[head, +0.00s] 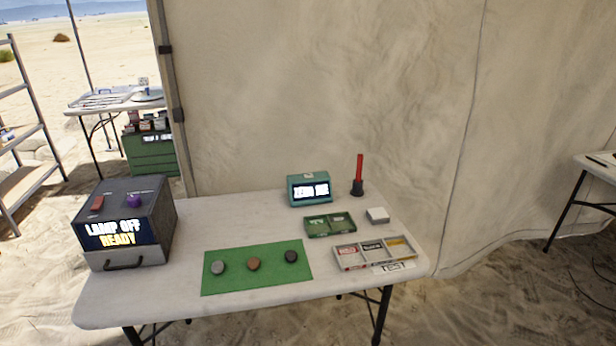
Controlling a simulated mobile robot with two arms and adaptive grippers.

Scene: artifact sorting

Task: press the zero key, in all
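A teal device (295,200) with a lit display reading what looks like "ZERO ME" stands at the back of the white table. A small pale patch (308,175) sits on its top; I cannot tell whether it is the zero key. No other key on it can be made out. Neither of my grippers is in view, and nothing touches the device.
On the table (190,300) are a dark box (160,215) reading "LAMP OFF READY", a green mat (240,284) with three round pieces, a green tray (318,233), a divided tray (352,267), a white block (377,215) and a red stick (360,168) in a black base.

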